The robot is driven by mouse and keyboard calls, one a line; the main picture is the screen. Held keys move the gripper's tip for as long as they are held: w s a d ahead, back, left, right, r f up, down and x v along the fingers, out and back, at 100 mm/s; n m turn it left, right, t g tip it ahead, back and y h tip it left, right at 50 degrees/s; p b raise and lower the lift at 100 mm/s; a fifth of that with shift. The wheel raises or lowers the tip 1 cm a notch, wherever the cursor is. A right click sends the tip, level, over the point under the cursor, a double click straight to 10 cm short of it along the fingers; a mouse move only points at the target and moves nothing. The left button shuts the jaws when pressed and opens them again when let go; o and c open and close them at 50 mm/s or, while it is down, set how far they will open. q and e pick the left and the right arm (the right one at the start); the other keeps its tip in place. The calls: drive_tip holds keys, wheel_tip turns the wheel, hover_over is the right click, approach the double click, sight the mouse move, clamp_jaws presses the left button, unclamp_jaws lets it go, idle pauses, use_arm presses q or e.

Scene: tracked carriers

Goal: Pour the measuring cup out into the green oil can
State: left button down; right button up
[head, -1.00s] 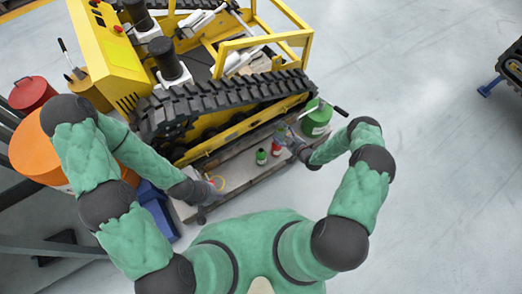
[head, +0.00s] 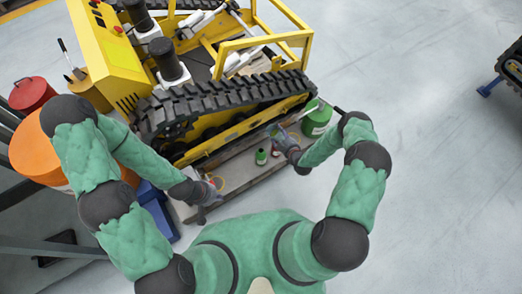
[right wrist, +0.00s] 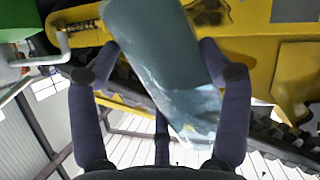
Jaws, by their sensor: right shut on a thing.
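The measuring cup (right wrist: 165,65) is a clear, bluish, tilted vessel that fills the middle of the right wrist view. My right gripper (right wrist: 165,75) is shut on it, with dark fingers on both sides. In the head view my right gripper (head: 284,139) is by the carrier's track, and the cup there is small and faint. The green oil can (head: 316,122), with a pale bar at its top, stands just right of that gripper, partly behind my arm. My left gripper (head: 211,189) is open and empty near a thin orange ring.
A small green bottle (head: 261,156) and a red item (head: 276,151) stand on the low grey platform (head: 238,168). The yellow carrier's black track (head: 225,105) rises behind. A blue bin (head: 158,210) and an orange drum (head: 38,150) are at left.

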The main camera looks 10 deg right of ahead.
drive_tip(key=shift+a+r+n, duration=0.3)
drive_tip(key=shift+s+a+f+n+t+h+p, duration=0.2)
drive_tip(key=shift+a+n+t+h+p, duration=0.1)
drive_tip(key=shift+a+n+h+p, duration=0.15)
drive_tip(key=shift+d+f+n+h, duration=0.1)
drive_tip(key=shift+f+n+h, duration=0.05)
drive_tip(key=shift+n+h, duration=0.45)
drive_tip(key=shift+w+f+n+t, duration=0.1)
drive_tip(key=shift+n+t, duration=0.2)
drive_tip(key=shift+n, duration=0.25)
drive_tip(key=shift+f+n+h+b, duration=0.5)
drive_tip(key=shift+f+n, duration=0.2)
drive_tip(key=shift+f, duration=0.2)
drive_tip(key=shift+f+n+t+h, duration=0.15)
drive_tip(key=shift+n+t+h, duration=0.35)
drive_tip(key=shift+n, duration=0.4)
idle(4.3)
